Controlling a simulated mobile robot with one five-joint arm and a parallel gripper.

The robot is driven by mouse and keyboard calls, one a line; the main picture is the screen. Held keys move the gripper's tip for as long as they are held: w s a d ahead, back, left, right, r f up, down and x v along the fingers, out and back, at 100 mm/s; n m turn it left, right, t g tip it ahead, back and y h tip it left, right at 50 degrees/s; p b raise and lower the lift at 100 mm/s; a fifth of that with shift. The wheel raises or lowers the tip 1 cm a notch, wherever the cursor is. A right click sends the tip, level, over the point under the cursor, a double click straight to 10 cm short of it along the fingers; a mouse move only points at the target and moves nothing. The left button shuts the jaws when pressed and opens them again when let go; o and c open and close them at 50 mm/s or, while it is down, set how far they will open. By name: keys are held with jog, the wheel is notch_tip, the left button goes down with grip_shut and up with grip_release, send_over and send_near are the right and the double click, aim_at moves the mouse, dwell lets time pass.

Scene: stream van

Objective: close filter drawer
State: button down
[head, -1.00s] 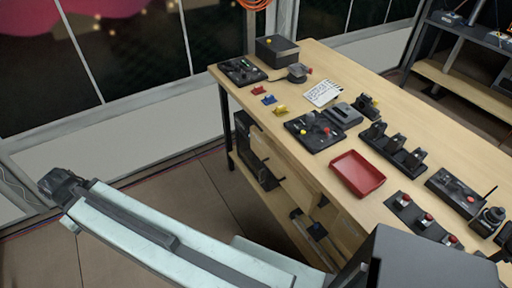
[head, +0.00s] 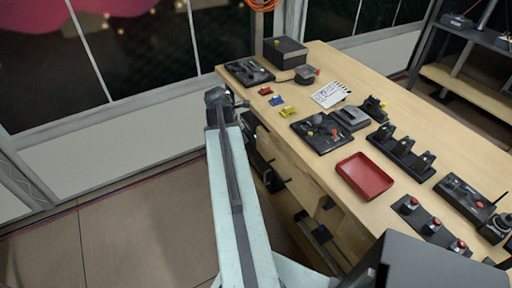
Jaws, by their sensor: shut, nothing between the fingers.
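A dark unit (head: 262,148) under the bench's left end is partly hidden behind my arm.
The floor (head: 130,230) left of my arm is clear.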

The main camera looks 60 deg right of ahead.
jog(key=b, duration=1)
send_near(259, 147)
jog(key=s+a+f, duration=0.1)
jog(key=a+f, duration=0.3)
jog(key=f, duration=0.1)
jog(key=s+d, duration=0.1)
jog(key=s+d+p, duration=0.1)
jog(key=d, duration=0.1)
jog(key=shift+s+r, duration=0.2)
jog(key=shift+s, duration=0.15)
